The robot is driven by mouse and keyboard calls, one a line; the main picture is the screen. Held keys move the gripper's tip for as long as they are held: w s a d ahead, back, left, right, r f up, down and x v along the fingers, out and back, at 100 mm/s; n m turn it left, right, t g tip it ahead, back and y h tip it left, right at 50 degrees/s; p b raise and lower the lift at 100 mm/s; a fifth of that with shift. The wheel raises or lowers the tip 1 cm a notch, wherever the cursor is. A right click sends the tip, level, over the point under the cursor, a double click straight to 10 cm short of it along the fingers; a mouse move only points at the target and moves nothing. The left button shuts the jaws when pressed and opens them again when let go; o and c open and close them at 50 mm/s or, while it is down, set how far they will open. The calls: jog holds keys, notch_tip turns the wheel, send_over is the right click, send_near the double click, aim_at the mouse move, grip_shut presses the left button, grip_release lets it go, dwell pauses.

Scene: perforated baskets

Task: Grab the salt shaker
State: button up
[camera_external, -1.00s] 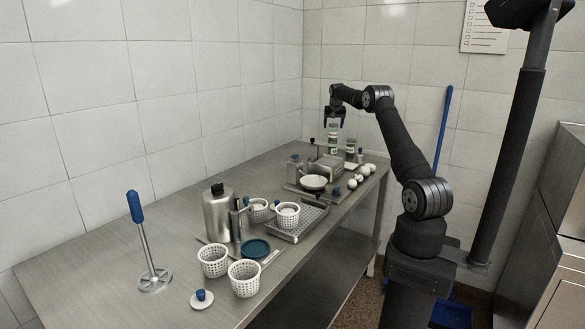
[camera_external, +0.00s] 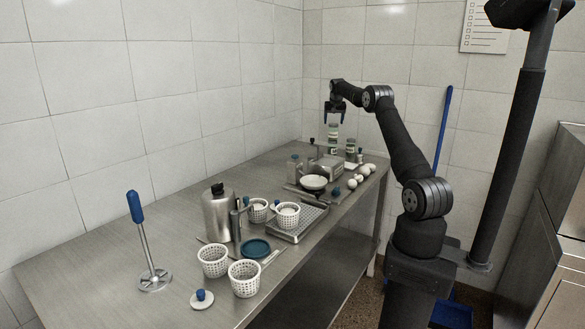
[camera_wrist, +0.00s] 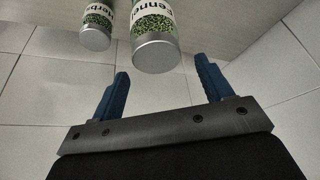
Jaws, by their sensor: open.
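My gripper (camera_external: 335,121) hangs open and empty over the far end of the steel table. In the wrist view my gripper (camera_wrist: 162,66) shows two blue fingers spread apart with nothing between them. In the external view one jar (camera_external: 333,132) shows just below my gripper and another jar (camera_external: 351,147) to the right. I cannot tell which small item is the salt shaker.
A white bowl (camera_external: 313,182) and several eggs (camera_external: 356,180) stand near the jars. A metal flask (camera_external: 217,215), perforated white baskets (camera_external: 244,281), a blue dish (camera_external: 256,248) and a masher (camera_external: 146,245) stand nearer. The table's left side (camera_external: 100,250) is mostly clear.

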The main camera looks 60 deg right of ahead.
jog(key=r, duration=0.2)
jog(key=s+r, duration=0.1)
jog(key=shift+r, duration=0.35)
jog(key=shift+s+d+r, duration=0.1)
jog(key=shift+s, duration=0.3)
jog(key=s+a+n, duration=0.1)
jog(key=s, duration=0.8)
jog(key=n, duration=0.1)
send_over(360, 154)
jog(key=s+a, duration=0.3)
jog(key=s, duration=0.1)
notch_tip(360, 154, down, 6)
jog(key=shift+t, duration=0.4)
jog(key=x, duration=1)
jog(key=shift+w+a+f, duration=0.15)
jog(key=shift+a+f, duration=0.05)
jog(key=shift+f, duration=0.2)
jog(key=shift+a+x, duration=0.15)
jog(key=shift+x, duration=1.4)
jog(key=shift+a+x, duration=0.15)
jog(key=shift+x, duration=1.4)
jog(key=shift+f, duration=0.1)
jog(key=c, duration=1.1)
